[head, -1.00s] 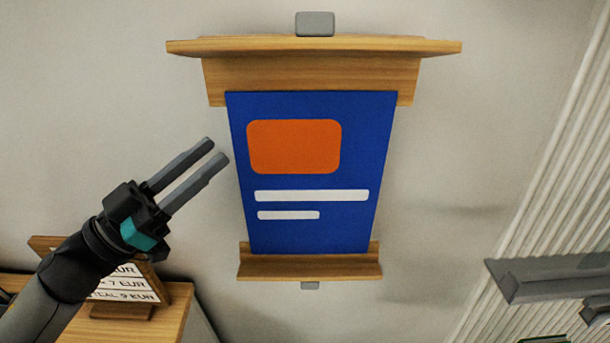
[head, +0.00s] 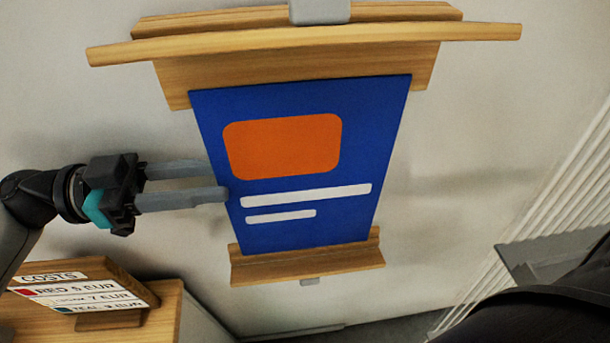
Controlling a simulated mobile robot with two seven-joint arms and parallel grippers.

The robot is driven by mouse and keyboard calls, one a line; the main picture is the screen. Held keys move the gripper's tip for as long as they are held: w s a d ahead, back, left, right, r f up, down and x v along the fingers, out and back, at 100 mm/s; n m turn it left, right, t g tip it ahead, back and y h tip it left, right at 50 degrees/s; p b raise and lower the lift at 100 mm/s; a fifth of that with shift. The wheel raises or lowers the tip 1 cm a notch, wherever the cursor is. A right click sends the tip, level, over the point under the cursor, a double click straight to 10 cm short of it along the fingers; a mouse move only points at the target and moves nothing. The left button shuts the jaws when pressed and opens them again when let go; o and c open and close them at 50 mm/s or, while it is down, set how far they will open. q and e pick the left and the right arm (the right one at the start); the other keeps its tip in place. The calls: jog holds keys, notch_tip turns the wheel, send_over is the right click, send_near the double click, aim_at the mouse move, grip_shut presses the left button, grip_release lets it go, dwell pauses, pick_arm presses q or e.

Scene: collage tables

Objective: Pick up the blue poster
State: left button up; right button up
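The blue poster (head: 300,220) has an orange rounded block and two white bars on it. It stands in a wooden holder on the wall, between a wide upper wooden ledge (head: 300,42) and a small lower wooden ledge (head: 305,268). My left gripper (head: 222,182) points right at the poster's left edge. Its two fingers are parallel with a gap between them, and nothing shows in the gap. The fingertips overlap or come very near the poster's left edge; I cannot tell whether they touch it. My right gripper is not in view.
A wooden price sign (head: 90,290) headed COSTS stands on a wooden cabinet (head: 165,310) at the lower left. A grey shelf (head: 540,250) and a white ribbed panel (head: 545,210) are at the right. The wall around the poster is bare.

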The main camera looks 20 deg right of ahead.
aim_at(234, 178)
pick_arm(q)
jog(key=x, duration=0.2)
jog(key=shift+d, duration=0.3)
jog(key=shift+s+d+p, duration=0.2)
jog(key=shift+d+p, duration=0.1)
jog(key=shift+d, duration=0.15)
jog(key=p+x, duration=0.1)
jog(key=x, duration=0.3)
jog(key=shift+s+d, duration=0.15)
jog(key=shift+s, duration=0.1)
jog(key=shift+d+f, duration=0.1)
jog(key=shift+d, duration=0.1)
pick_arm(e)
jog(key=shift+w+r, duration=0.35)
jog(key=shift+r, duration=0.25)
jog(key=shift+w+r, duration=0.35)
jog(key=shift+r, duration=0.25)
pick_arm(q)
jog(key=shift+c, duration=0.3)
grip_shut()
